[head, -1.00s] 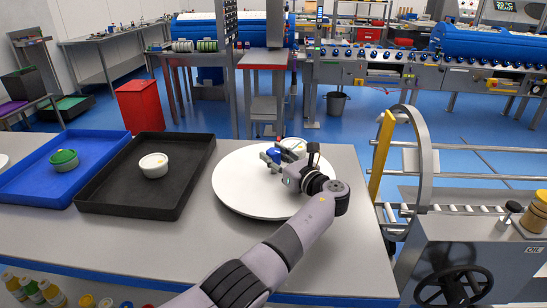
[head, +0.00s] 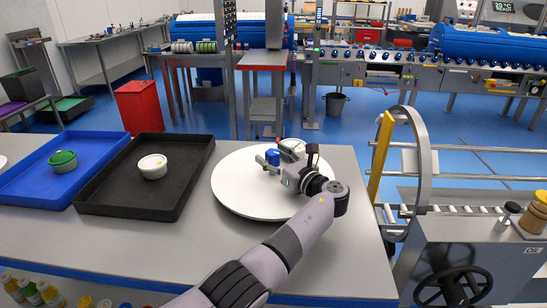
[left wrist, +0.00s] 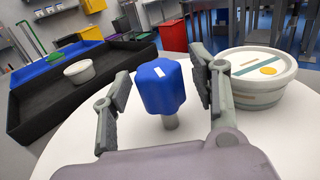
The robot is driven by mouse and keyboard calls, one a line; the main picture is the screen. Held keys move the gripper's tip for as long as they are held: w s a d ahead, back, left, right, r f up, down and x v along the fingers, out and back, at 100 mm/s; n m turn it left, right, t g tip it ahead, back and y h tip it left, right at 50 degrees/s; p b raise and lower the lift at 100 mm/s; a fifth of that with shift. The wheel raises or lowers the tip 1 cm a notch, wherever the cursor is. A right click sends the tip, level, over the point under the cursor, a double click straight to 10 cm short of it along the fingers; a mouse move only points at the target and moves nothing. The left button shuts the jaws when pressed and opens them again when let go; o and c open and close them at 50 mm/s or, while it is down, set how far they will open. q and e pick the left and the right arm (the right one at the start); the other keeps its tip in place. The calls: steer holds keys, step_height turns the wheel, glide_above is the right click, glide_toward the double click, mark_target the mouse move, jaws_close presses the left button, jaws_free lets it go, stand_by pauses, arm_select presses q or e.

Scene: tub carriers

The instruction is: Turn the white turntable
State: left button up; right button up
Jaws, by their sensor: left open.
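The white turntable (head: 240,193) is a flat round disc on the grey counter, right of the trays. A blue knob (head: 272,156) on a short metal post stands on it; it also shows in the left wrist view (left wrist: 160,88). My left gripper (head: 271,163) is low over the disc, its fingers open on either side of the knob. In the left wrist view, gaps show between the knob and both fingers (left wrist: 164,86). A lidded white tub (left wrist: 262,84) sits on the disc just right of the right finger, partly hidden by it. My right gripper is not seen.
A black tray (head: 120,207) holding a white tub (head: 152,167) and a blue tray (head: 25,195) holding a green-topped tub (head: 62,160) lie left of the turntable. A metal hoop guard with a yellow bar (head: 381,155) stands beyond the counter's right edge.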

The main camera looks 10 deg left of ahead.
arm_select(q)
step_height(320, 180, up, 10)
stand_by(0.5)
